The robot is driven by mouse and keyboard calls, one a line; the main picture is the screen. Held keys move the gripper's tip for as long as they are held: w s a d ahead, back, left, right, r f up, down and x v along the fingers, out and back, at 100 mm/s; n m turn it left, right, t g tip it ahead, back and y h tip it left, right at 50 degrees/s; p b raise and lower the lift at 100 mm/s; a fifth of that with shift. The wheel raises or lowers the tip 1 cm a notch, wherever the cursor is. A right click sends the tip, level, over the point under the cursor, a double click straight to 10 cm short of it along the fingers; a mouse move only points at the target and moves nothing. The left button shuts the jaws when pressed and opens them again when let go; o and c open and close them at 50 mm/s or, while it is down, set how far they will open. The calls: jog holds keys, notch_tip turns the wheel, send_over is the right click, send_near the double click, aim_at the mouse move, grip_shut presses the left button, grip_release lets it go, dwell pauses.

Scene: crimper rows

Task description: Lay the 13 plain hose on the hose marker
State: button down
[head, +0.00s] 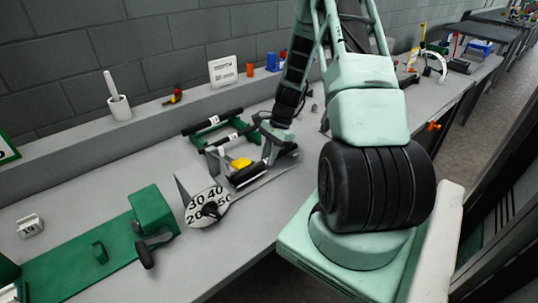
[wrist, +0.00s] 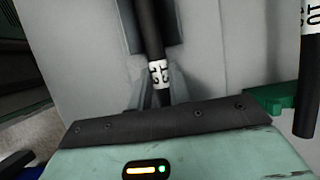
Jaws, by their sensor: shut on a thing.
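My gripper (head: 252,168) is low over the bench, beside the green rack (head: 191,141). It is shut on a black hose, seen in the wrist view (wrist: 148,28) between the grey fingers. The hose's white label (wrist: 158,73) is turned sideways and I cannot read it surely. Another black hose (head: 232,112) with a white label lies on the rack. A labelled hose also shows at the right edge of the wrist view (wrist: 308,90), apart from the fingers. I cannot pick out the hose marker with certainty.
A dial plate (head: 207,197) with numbers and a green crimper-like machine (head: 152,210) stand left of my gripper. A cup with a white rod (head: 119,108), a white sign (head: 222,72) and small coloured parts stand on the back ledge. Bare bench lies around (head: 80,190).

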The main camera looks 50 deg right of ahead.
jog(key=shift+f, duration=0.15)
dwell(0.5)
jog(key=c, duration=1.2)
grip_release()
jog(key=shift+c, duration=0.2)
jog(key=shift+d, duration=0.1)
jog(key=b+v, duration=0.1)
jog(key=v, duration=1.6)
jog(key=shift+r, duration=0.2)
jog(key=shift+w, duration=0.1)
